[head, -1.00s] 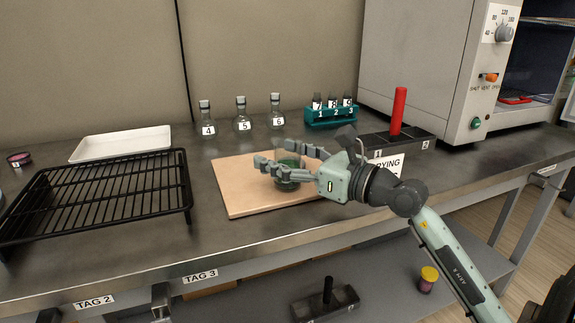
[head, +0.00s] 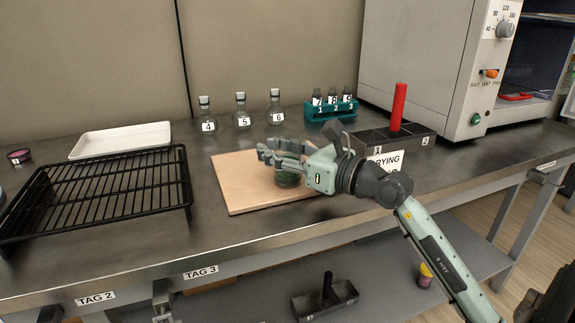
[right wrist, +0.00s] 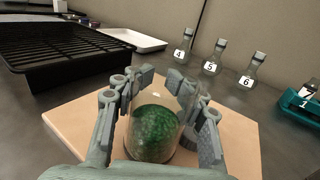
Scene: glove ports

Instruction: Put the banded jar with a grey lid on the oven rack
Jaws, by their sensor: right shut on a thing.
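My right gripper (head: 283,158) is shut on a clear glass vessel with green grains (head: 287,179) on the wooden board. In the right wrist view the fingers (right wrist: 160,95) are on both sides of this glass vessel (right wrist: 155,135). I cannot make out a band or a grey lid on it. A black wire rack (head: 100,190) stands on the bench at the left; it also shows in the right wrist view (right wrist: 60,45). A small dark jar with a pink band (head: 20,157) is at the far left edge. My left gripper is not in view.
A white tray (head: 120,140) lies behind the rack. Stoppered flasks (head: 242,118) and a teal vial rack (head: 332,108) stand behind the board (head: 240,195). A dark box with a red handle (head: 398,108) and the oven (head: 430,60) are at the right.

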